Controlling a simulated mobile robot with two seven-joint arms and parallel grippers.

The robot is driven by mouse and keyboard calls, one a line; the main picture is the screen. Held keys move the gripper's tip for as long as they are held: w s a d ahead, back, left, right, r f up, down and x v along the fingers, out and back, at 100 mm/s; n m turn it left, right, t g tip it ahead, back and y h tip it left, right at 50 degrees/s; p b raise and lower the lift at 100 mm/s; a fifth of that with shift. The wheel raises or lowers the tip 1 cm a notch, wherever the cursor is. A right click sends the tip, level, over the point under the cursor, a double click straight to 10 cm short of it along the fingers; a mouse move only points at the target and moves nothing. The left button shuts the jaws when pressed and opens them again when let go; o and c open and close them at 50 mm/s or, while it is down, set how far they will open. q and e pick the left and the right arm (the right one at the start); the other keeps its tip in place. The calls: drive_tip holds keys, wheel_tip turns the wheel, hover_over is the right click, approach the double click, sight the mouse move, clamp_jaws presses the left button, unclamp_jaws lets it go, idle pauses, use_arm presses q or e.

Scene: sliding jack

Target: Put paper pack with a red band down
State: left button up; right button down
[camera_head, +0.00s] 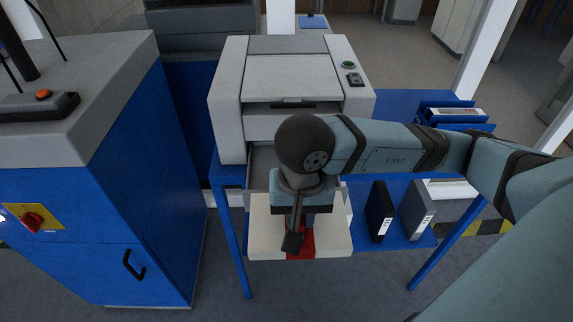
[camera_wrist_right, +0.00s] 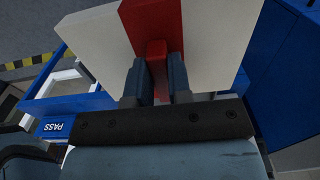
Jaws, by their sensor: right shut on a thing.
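The paper pack (camera_head: 333,235) is a flat white block with a red band (camera_head: 303,243) across its middle. In the head view it is in front of the printer, with the floor showing below its near edge. My right gripper (camera_head: 302,212) is over it and shut on a red raised part at its band. In the right wrist view the pack (camera_wrist_right: 215,42) extends to both sides of my right gripper's fingers (camera_wrist_right: 157,72). My arm and hand hide part of the pack in the head view. My left gripper is not in view.
The white printer (camera_head: 292,75) stands on a blue table (camera_head: 393,105) with a grey drawer (camera_head: 262,160) pulled out behind the pack. Black and grey binders (camera_head: 380,210) stand on the lower shelf. A blue cabinet (camera_head: 90,190) is at left.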

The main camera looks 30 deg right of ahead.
drive_tip(key=w+d+p, duration=0.4)
drive_tip(key=w+d, duration=0.5)
drive_tip(key=w, duration=0.5)
drive_tip(key=f, duration=0.2)
drive_tip(key=f+p, duration=0.1)
drive_tip(key=f, duration=0.1)
drive_tip(key=w+f+p, duration=0.1)
drive_tip(key=f, duration=0.1)
drive_tip(key=shift+d+f, duration=0.1)
drive_tip(key=shift+d, duration=0.15)
drive_tip(key=shift+w+d+f+p, duration=0.1)
drive_tip(key=shift+w+f+p, duration=0.1)
drive_tip(key=shift+p, duration=0.1)
drive_tip(key=shift+f, duration=0.2)
drive_tip(key=shift+f+b, duration=0.2)
drive_tip(key=shift+b, duration=0.2)
drive_tip(key=c, duration=1.1)
unclamp_jaws()
drive_tip(key=shift+o, duration=0.2)
drive_tip(key=shift+r, duration=0.15)
